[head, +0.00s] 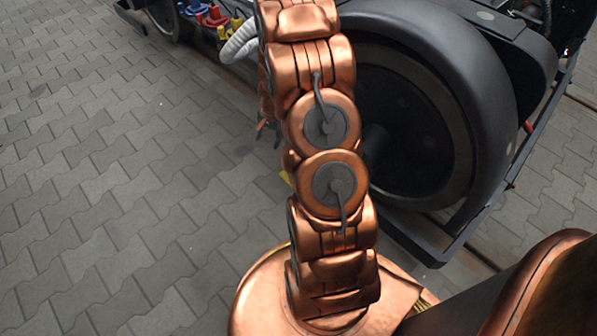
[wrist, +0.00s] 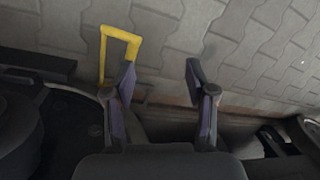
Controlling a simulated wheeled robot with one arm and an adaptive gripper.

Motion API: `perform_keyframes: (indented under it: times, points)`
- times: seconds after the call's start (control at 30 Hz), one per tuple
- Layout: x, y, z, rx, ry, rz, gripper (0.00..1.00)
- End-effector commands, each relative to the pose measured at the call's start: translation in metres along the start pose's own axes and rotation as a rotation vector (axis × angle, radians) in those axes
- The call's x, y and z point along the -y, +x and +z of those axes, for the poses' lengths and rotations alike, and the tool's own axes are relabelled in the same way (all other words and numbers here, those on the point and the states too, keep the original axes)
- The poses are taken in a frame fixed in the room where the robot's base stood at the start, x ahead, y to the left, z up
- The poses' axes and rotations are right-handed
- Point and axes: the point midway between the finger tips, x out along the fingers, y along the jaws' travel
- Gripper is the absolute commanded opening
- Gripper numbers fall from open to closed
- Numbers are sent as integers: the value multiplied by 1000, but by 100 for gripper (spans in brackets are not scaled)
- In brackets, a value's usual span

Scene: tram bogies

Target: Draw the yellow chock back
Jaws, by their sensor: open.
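A yellow bar bent like a handle (wrist: 121,34), seemingly part of the yellow chock, shows in the wrist view at upper left. Its right leg meets the left finger in the picture, and its lower part is partly hidden there. I cannot tell whether they touch. My gripper (wrist: 160,69) is open, with nothing seen between its fingertips but paving and dark shade. The bar lies at the left finger, not between the two. In the head view my arm hides most of the chock; only a small yellow bit (head: 286,178) shows at the arm's left edge.
A large dark wheel (head: 405,125) with a black guard stands right behind my arm. A pale ribbed hose (head: 240,42) and red, blue and yellow fittings (head: 212,15) are at the top. Grey paving (head: 110,180) is clear on the left. Dark bogie parts flank my gripper in the wrist view.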

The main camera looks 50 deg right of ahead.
Motion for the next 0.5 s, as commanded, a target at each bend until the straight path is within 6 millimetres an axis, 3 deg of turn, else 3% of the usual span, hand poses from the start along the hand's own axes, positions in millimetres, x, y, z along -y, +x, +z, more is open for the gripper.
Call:
perform_keyframes:
  times: [0.03,0.2,0.4,0.5]
  points:
    - [-10,26,-15,-8,46,-3,56]
    - [-40,88,-60,-51,190,-16,56]
    - [-75,146,-101,-100,333,-28,56]
    - [-88,165,-112,-114,379,-29,56]
